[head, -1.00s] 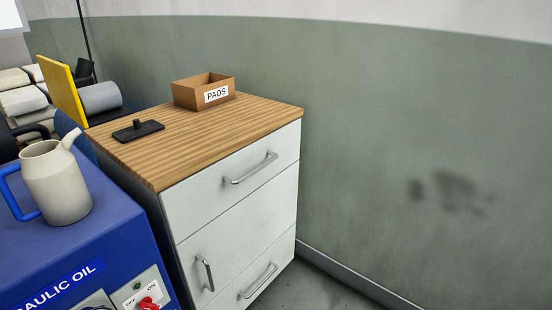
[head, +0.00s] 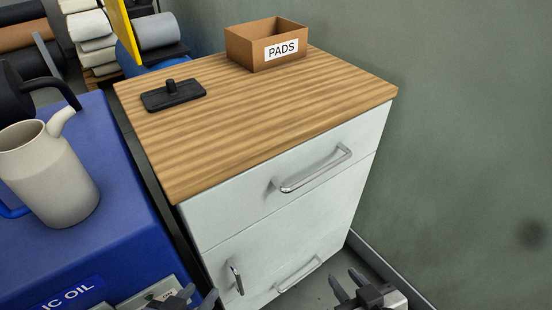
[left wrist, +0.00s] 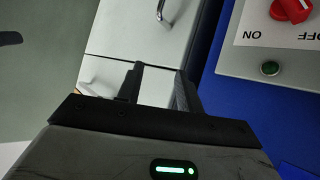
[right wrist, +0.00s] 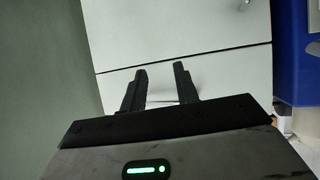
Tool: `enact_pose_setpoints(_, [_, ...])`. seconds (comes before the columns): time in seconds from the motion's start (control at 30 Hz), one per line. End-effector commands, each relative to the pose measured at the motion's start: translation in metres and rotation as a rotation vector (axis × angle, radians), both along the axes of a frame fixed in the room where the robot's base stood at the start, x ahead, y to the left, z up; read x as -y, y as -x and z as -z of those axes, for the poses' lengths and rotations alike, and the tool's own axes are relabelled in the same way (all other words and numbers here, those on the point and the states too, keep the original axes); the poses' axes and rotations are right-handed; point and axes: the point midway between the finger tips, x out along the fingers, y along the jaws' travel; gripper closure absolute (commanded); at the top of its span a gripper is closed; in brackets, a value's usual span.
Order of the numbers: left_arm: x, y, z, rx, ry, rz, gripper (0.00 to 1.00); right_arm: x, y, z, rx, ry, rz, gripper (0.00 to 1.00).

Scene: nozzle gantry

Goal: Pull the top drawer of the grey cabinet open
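The grey cabinet (head: 232,226) has a wooden top (head: 250,110) and pale drawer fronts. Its top drawer (head: 325,165) is shut flush, with a curved metal handle (head: 315,170) across its front. The left gripper (head: 190,298) is at the bottom edge of the head view, low in front of the cabinet; its fingers stand apart and empty in the left wrist view (left wrist: 158,85). The right gripper (head: 352,286) is low at the cabinet's right side, below the top handle; the right wrist view (right wrist: 156,88) shows its fingers apart with nothing between them. Neither gripper touches the top handle.
A box labelled PADS (head: 265,45) and a black block with a knob (head: 173,95) sit on the cabinet top. A blue unit (head: 115,235) bearing a cream jug (head: 55,178) stands close on the left. The green wall (head: 460,130) is on the right.

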Motion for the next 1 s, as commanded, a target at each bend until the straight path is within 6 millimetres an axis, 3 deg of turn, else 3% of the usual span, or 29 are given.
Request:
enact_pose_setpoints(0.07, [0.001,-0.001,0.010,0.004,0.006,0.000,0.64,0.011,-0.020,0.002,0.163,0.165,-0.086,0.70])
enact_pose_setpoints(0.2, [0.002,-0.001,0.015,0.015,0.021,0.000,0.64,0.026,-0.053,-0.014,0.530,0.540,-0.263,0.70])
enact_pose_setpoints(0.43, [0.005,0.001,0.019,0.026,0.039,-0.001,0.64,0.032,-0.074,-0.041,1.015,1.028,-0.441,0.70])
enact_pose_setpoints(0.67, [0.006,0.000,0.012,0.038,0.049,-0.001,0.64,0.029,-0.081,-0.052,1.159,1.164,-0.472,0.70])
enact_pose_setpoints(1.0, [0.006,0.000,0.010,0.035,0.051,-0.004,0.64,-0.007,-0.136,-0.066,1.159,1.159,-0.468,0.70])
